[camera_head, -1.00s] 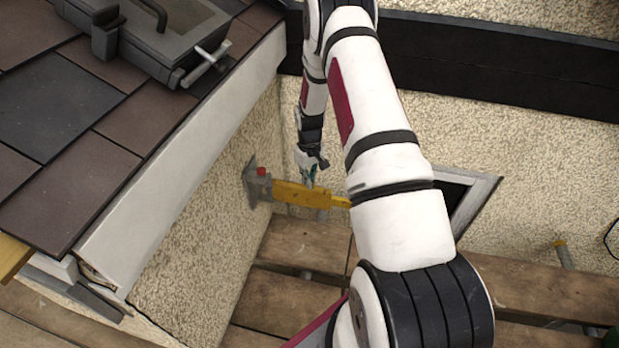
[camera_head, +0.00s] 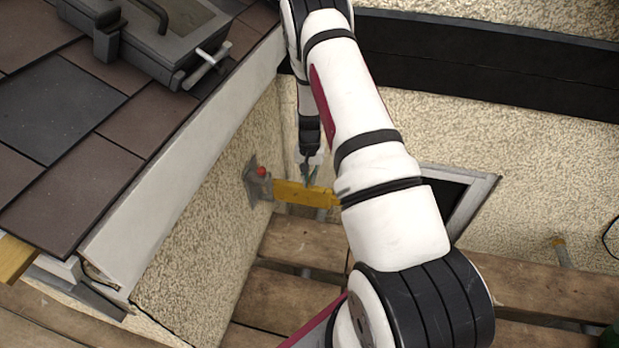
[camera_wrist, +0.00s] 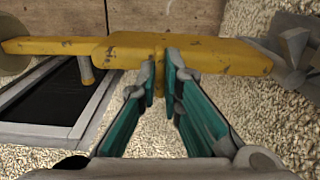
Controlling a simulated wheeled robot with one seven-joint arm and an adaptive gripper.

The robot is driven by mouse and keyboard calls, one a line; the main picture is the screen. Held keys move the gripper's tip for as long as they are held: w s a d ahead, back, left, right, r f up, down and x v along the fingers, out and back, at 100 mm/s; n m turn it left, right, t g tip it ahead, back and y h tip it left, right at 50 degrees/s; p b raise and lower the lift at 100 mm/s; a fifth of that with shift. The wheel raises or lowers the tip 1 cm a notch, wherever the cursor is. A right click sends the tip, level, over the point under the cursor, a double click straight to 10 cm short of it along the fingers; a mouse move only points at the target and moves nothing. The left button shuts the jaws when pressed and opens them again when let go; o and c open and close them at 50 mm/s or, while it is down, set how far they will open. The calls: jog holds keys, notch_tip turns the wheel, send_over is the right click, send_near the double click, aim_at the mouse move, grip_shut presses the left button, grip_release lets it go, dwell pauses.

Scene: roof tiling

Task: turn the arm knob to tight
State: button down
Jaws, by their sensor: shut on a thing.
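A yellow arm bar (camera_head: 290,191) reaches out from a grey bracket (camera_head: 249,183) on the textured wall. A small red knob (camera_head: 262,171) sits on top of the bracket. In the wrist view, the yellow bar (camera_wrist: 215,55) runs across the top, with the grey bracket (camera_wrist: 293,50) at right. My gripper (camera_head: 309,180) reaches down to the bar. In the wrist view my gripper (camera_wrist: 162,70) is shut on a narrow yellow piece (camera_wrist: 160,80) at the middle of the bar. The fingers partly hide this piece, and I cannot tell its turn position.
A framed dark opening (camera_head: 455,205) is in the wall to the right. Wooden planks (camera_head: 290,300) lie below. A dark beam (camera_head: 500,70) crosses the back wall.

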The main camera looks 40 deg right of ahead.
jog(key=shift+m, duration=0.4)
jog(key=c, duration=1.7)
grip_release()
notch_tip(320, 180, up, 12)
